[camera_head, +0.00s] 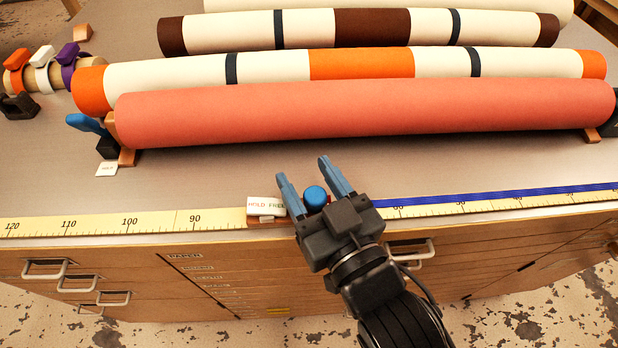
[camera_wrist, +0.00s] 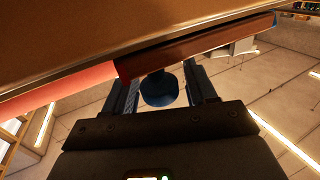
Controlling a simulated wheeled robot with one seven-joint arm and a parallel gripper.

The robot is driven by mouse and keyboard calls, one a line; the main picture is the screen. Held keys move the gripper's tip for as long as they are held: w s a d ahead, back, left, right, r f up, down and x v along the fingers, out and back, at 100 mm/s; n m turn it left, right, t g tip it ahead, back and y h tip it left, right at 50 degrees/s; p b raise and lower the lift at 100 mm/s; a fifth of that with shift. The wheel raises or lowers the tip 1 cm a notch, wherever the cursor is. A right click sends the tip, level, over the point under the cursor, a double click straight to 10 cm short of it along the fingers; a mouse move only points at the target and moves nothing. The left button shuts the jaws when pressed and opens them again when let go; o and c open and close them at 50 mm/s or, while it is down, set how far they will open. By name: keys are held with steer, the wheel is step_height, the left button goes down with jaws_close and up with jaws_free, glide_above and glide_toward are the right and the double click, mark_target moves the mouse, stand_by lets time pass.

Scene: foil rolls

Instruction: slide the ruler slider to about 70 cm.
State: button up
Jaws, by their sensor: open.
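The yellow ruler (camera_head: 162,221) runs along the front edge of the table, its numbers rising to the left; 90 shows left of the slider and 60 right of it. The slider (camera_head: 267,207), with a white "HOLD FREE" label, lies between these marks and is partly hidden by my gripper, as are the nearby numbers. Its round blue knob (camera_head: 315,197) stands between the fingers of my open gripper (camera_head: 304,170). The wrist view also shows the knob (camera_wrist: 160,92) between both fingers. I cannot tell whether either finger touches it.
A salmon roll (camera_head: 365,112) lies on wooden supports behind the ruler, with striped rolls (camera_head: 270,66) beyond it. A blue strip (camera_head: 510,193) lines the ruler on the right. Drawer handles (camera_head: 45,268) stick out below the edge. Bare tabletop (camera_head: 210,180) lies between ruler and rolls.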

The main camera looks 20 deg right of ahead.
steer(key=shift+f, duration=0.1)
steer(key=shift+s+f, duration=0.1)
steer(key=shift+s, duration=0.2)
steer(key=shift+s+d+b, duration=0.15)
steer(key=shift+s+b, duration=0.3)
steer(key=shift+s, duration=1.35)
steer(key=shift+s+d+b, duration=0.15)
steer(key=shift+s+b, duration=0.3)
steer(key=shift+s, duration=1.35)
steer(key=s+d+f+g, duration=0.1)
steer(key=s+d, duration=0.4)
steer(key=s, duration=0.4)
steer(key=s+d+f+g+h, duration=0.1)
steer(key=s+d+f+g, duration=0.1)
steer(key=s+d, duration=0.3)
steer(key=s, duration=0.4)
steer(key=shift+s+d+f+m, duration=0.15)
steer(key=shift+s+m, duration=0.1)
steer(key=shift+m, duration=0.15)
